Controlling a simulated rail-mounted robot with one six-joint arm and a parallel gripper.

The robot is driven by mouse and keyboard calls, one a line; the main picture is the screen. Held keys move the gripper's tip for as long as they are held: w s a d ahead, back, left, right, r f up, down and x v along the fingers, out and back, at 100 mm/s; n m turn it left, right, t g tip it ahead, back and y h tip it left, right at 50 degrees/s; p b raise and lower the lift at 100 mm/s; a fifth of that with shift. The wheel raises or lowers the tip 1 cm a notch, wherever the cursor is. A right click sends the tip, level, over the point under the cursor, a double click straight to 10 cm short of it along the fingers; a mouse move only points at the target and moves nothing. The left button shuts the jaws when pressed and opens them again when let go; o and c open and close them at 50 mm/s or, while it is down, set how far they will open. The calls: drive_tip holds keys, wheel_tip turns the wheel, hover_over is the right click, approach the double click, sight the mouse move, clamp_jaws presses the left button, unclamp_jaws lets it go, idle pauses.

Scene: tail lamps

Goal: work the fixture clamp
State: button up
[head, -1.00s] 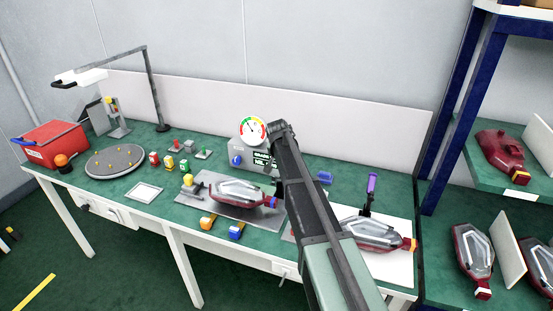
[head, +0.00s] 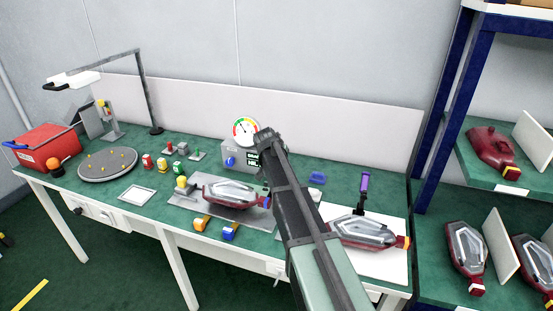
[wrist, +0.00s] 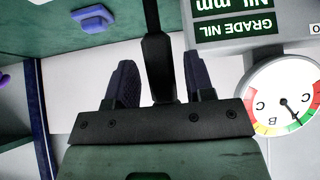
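A grey fixture plate (head: 186,207) lies mid-bench with a red and clear tail lamp (head: 235,193) on it. A yellow-topped grey part (head: 181,184) stands at the plate's left; I cannot tell whether it is the clamp. An upright purple-handled piece (head: 364,182) stands behind a second lamp (head: 365,231) on a white board at right. My gripper (head: 265,138) is in front of the gauge box, hiding part of it. In the wrist view, its two fingers (wrist: 160,75) are apart. A dark bar runs between them; what it belongs to is unclear.
The dial gauge (head: 245,130) and its display box (head: 236,153) stand behind the fixture. A blue block (head: 317,178) lies right of my arm. Yellow and blue pieces lie at the front edge. A round tray (head: 108,164) and red box (head: 42,146) are at left; a blue-framed shelf stands right.

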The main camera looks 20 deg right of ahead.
drive_tip(key=p+v, duration=0.8)
drive_tip(key=v, duration=0.2)
drive_tip(key=shift+s+a+r+p, duration=0.15)
drive_tip(key=shift+r+p, duration=0.15)
drive_tip(key=shift+r, duration=0.05)
